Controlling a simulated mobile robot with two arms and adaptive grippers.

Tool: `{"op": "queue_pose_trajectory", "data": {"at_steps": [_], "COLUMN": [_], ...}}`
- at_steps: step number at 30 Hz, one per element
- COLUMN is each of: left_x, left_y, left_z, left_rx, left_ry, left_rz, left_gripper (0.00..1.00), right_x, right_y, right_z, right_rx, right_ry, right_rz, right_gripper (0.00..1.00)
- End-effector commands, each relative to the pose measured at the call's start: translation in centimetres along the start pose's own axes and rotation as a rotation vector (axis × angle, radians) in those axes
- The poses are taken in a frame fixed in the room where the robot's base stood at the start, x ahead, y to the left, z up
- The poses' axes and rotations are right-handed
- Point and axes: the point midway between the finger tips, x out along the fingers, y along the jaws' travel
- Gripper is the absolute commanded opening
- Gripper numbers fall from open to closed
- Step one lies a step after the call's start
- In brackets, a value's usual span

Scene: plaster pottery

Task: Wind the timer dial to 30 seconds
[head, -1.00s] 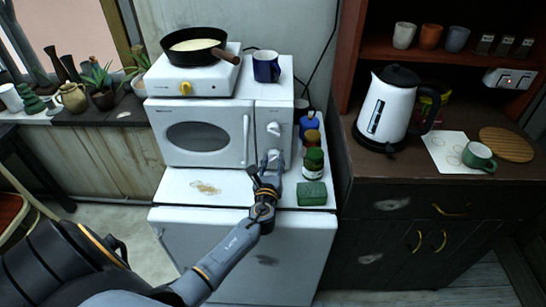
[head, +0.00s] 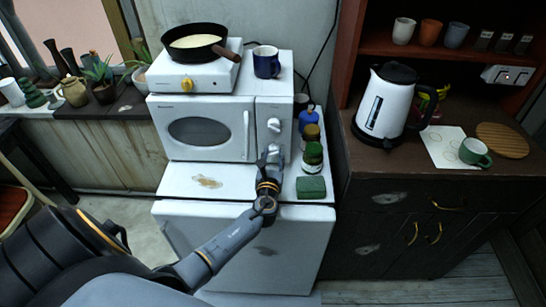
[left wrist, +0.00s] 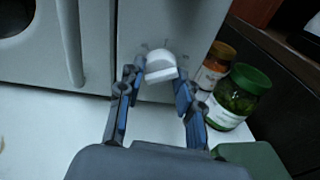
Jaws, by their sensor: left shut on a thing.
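The white microwave (head: 164,127) stands on a white cabinet, with its door at the left and a control panel at the right. An upper knob (head: 273,125) shows on the panel. The dial's markings cannot be read. My right gripper is not in view.
Jars, one with a green lid (head: 312,152), stand close right of the gripper. A green sponge (head: 311,188) lies in front of them. A mug (head: 266,62) and a hot plate with a pan (head: 195,42) are on top of the microwave.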

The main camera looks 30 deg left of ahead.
Motion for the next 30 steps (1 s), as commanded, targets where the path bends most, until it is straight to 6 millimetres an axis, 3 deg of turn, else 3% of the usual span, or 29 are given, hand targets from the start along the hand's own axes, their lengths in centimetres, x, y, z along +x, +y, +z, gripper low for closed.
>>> {"op": "queue_pose_trajectory", "data": {"at_steps": [1, 2, 5, 17, 30], "left_x": [0.0, 0.0, 0.0, -0.8, -9.3], "left_y": [0.0, 0.0, 0.0, 0.0, 0.0], "left_z": [-0.1, -0.1, -0.1, -0.1, -0.1], "left_rx": [0.0, 0.0, 0.0, -0.001, -0.002], "left_ry": [0.001, 0.001, 0.001, 0.001, 0.003], "left_rz": [0.0, -0.001, 0.0, -0.001, -0.002], "left_gripper": [0.04, 0.41, 0.58, 0.58, 0.58], "right_x": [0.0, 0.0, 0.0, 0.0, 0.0], "right_y": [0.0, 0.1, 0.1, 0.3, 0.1], "right_z": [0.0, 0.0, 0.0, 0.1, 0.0], "right_rx": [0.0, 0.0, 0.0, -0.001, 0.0], "right_ry": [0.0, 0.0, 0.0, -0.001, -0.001], "right_rz": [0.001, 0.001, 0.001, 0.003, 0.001], "right_gripper": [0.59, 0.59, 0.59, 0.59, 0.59]}}
